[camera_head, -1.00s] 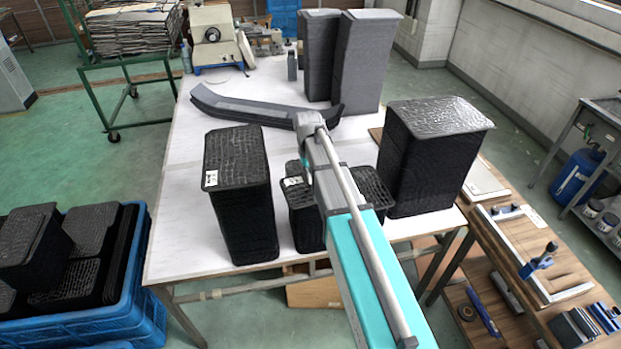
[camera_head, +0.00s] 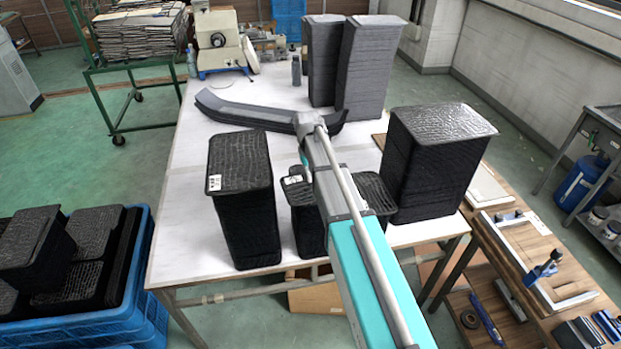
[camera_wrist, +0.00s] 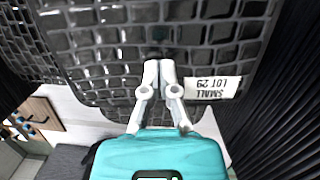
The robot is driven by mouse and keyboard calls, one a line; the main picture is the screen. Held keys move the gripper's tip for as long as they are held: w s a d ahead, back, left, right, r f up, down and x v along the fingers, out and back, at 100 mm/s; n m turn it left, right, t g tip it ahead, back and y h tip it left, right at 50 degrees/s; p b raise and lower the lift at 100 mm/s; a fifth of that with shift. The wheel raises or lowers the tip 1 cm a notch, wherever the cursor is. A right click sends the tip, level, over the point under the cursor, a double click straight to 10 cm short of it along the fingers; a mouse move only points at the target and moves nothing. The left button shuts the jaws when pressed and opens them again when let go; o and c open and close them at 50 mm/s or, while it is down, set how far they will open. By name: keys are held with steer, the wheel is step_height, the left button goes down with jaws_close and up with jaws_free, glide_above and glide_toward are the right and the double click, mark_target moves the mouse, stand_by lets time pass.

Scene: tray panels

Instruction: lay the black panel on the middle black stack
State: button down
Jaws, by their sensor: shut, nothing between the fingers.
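The middle black stack (camera_head: 308,226) is the short one between two taller black stacks, partly hidden behind my arm. A black panel with a woven-looking top and a white label (camera_head: 292,180) lies on top of it. In the wrist view this black panel (camera_wrist: 105,55) fills the upper middle, its label reading "SMALL LOT 29" upside down. My gripper (camera_wrist: 159,64) is shut and empty over the panel's near edge. I cannot tell whether the fingertips touch it. In the head view my arm hides the fingers.
The taller left stack (camera_head: 248,225) and right stack (camera_head: 432,165) flank the middle one closely. A curved dark piece (camera_head: 245,115) and two tall grey stacks (camera_head: 368,75) stand behind. A blue crate (camera_head: 90,330) holding black panels is at lower left. White tabletop (camera_head: 190,170) is free at left.

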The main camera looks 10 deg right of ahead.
steer(key=shift+w+r+p, duration=0.35)
steer(key=shift+r+p, duration=0.05)
steer(key=shift+p, duration=0.1)
steer(key=shift+s+r, duration=0.15)
steer(key=shift+s, duration=0.05)
steer(key=shift+r, duration=0.1)
steer(key=shift+r+p, duration=0.3)
steer(key=shift+p, duration=0.2)
steer(key=w+a, duration=0.1)
steer(key=w, duration=1.1)
steer(key=shift+a, duration=0.35)
steer(key=shift+s+f, duration=0.1)
